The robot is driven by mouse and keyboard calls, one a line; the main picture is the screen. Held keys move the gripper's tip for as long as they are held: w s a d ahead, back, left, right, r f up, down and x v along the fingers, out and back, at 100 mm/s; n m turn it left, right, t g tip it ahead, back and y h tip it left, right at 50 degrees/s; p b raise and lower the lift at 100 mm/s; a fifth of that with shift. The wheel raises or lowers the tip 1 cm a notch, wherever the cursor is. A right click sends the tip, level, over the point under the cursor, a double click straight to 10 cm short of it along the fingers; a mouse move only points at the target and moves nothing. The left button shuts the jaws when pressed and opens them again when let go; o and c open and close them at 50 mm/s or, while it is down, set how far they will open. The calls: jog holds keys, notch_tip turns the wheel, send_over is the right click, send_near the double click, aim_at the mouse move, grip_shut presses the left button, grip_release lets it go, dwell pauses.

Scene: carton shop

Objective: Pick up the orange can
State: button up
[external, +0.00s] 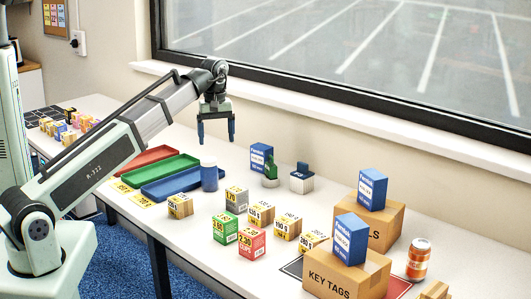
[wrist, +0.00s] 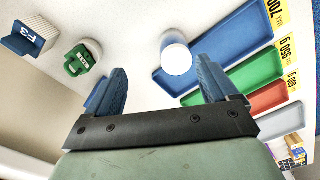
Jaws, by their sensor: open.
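The orange can (external: 418,260) stands upright at the right end of the white table, to the right of the KEY TAGS carton. It is not in the wrist view. My gripper (external: 216,140) is open and empty, pointing down above the table at the back, far to the left of the can. In the wrist view its two blue fingers (wrist: 163,92) are spread apart with nothing between them.
Cardboard cartons (external: 333,280) with blue boxes on top stand near the can. Several small boxes (external: 252,243) fill the middle. A blue cylinder (external: 209,176) stands by red, green and blue trays (external: 160,168). A window wall bounds the back.

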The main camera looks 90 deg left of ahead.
jog(key=w+d+f+m, duration=0.1)
jog(key=w+d+m, duration=0.4)
jog(key=w+d, duration=1.4)
jog(key=r+m, duration=0.1)
jog(key=m, duration=2)
send_over(419, 243)
jog(key=s, duration=0.1)
jog(key=shift+r, duration=0.15)
jog(key=m, duration=0.9)
jog(key=w+m, duration=0.1)
jog(key=m, duration=0.4)
notch_tip(419, 243, down, 8)
jog(key=shift+f, duration=0.1)
jog(key=shift+w+f, duration=0.15)
jog(key=shift+f, duration=1.25)
jog(key=shift+w+f, duration=0.15)
jog(key=shift+f, duration=1.25)
jog(key=shift+c, duration=0.4)
